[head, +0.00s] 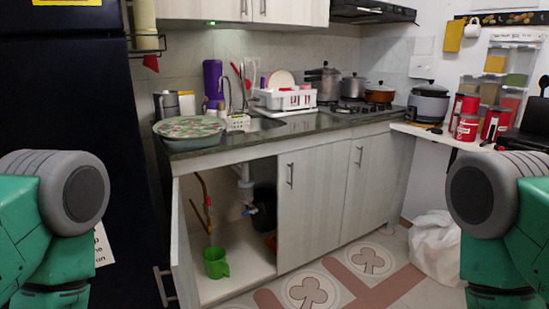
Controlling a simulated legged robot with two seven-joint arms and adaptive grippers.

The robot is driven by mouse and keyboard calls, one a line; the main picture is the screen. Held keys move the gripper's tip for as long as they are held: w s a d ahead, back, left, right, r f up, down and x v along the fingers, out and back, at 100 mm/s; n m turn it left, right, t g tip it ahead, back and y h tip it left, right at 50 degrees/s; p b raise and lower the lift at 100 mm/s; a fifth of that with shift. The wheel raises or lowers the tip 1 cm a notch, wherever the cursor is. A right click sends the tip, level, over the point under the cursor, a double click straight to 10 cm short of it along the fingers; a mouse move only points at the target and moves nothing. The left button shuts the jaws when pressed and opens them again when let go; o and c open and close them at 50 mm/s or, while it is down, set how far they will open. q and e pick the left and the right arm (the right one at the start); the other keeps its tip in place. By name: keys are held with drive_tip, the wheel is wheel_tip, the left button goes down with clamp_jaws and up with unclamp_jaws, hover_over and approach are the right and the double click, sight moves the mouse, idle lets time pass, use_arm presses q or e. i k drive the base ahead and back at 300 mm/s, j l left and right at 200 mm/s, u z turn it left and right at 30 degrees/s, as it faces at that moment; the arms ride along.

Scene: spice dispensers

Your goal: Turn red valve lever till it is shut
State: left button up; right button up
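The cabinet under the sink stands open on its left side. A small blue handle (251,211) shows further right, near the white drain pipe (245,183). Only upper parts of my two arms show, at the left and right edges. Neither gripper is in view.
A green jug (216,263) stands on the cabinet floor below the pipe. The open cabinet door (184,245) juts forward at left, near the dark fridge (75,110). A white bag (435,247) lies on the floor at right. The tiled floor before the cabinets is clear.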

sight(208, 200)
drive_tip(key=i+j, duration=0.1)
drive_tip(key=j, duration=0.25)
drive_tip(key=i+j, duration=0.1)
drive_tip(key=j, duration=0.25)
drive_tip(key=i+j, duration=0.1)
drive_tip(key=j, duration=0.25)
drive_tip(key=i+j, duration=0.1)
drive_tip(key=j, duration=0.3)
drive_tip(key=k+l, duration=0.1)
drive_tip(key=l, duration=0.2)
drive_tip(key=k+l+u, duration=0.1)
drive_tip(key=l, duration=0.25)
drive_tip(key=i+l+u, duration=0.1)
drive_tip(key=l, duration=0.55)
drive_tip(key=i+l+u, duration=0.1)
drive_tip(key=l, duration=0.6)
drive_tip(key=i+l+u, duration=0.15)
drive_tip(key=l, duration=0.55)
drive_tip(key=i+l, duration=0.2)
drive_tip(key=i, duration=0.3)
drive_tip(key=i+l+u, duration=0.1)
drive_tip(key=i, duration=0.4)
drive_tip(key=i+l, duration=0.3)
drive_tip(key=i, duration=0.2)
drive_tip(key=i+u, duration=0.05)
